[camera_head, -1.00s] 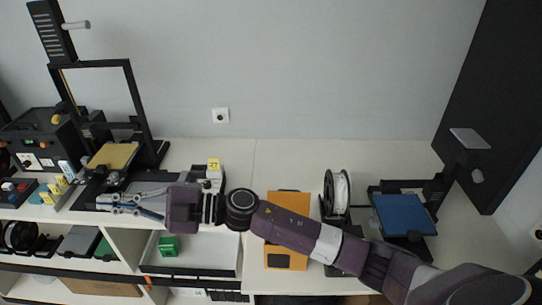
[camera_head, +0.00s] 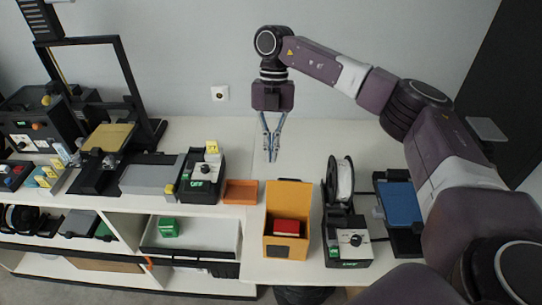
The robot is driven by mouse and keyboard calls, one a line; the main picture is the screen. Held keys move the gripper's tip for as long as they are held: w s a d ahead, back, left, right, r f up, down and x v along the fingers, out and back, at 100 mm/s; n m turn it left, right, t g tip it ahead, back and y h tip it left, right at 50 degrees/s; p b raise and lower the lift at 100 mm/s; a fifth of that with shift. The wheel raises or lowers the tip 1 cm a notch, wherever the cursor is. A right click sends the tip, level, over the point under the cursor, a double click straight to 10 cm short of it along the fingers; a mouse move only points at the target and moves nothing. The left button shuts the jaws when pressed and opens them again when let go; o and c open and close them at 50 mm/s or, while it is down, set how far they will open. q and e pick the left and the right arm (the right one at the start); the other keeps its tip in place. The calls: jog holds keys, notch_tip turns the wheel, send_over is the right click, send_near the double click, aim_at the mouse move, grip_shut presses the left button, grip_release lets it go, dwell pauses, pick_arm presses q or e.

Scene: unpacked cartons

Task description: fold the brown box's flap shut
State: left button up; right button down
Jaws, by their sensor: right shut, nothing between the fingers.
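The brown box (camera_head: 270,238), orange-brown, stands on the white table near the front edge, right of centre. Its top is open and a red block (camera_head: 287,228) shows inside. A panel that looks like its flap (camera_head: 290,193) stands up at the back of the box. My right gripper (camera_head: 272,158) hangs fingers down behind and above the box, apart from the flap. Its fingers are shut with nothing between them. My left gripper is not in view.
A small orange tray (camera_head: 240,192) lies left of the box. A black unit (camera_head: 347,247) with a white spool (camera_head: 344,178) stands close on the right, then a blue-plated printer (camera_head: 400,204). The table behind the box is mostly clear.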

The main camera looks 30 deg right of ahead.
aim_at(270, 186)
notch_tip(270, 186, down, 10)
jog(key=b, duration=0.8)
jog(key=s+a+r, duration=0.1)
jog(key=s+a+r+p, duration=0.1)
jog(key=s, duration=0.1)
jog(key=shift+s+r, duration=0.1)
jog(key=shift+s, duration=0.1)
jog(key=shift+s+a+r, duration=0.1)
jog(key=shift+s+a, duration=0.4)
jog(key=shift+s, duration=0.1)
jog(key=s+a, duration=0.1)
jog(key=s+a+f, duration=0.1)
jog(key=shift+s, duration=0.4)
jog(key=shift+s+a+f+b, duration=0.9)
jog(key=shift+s+f, duration=0.25)
jog(key=shift+f, duration=0.5)
notch_tip(270, 186, up, 11)
jog(key=p, duration=0.7)
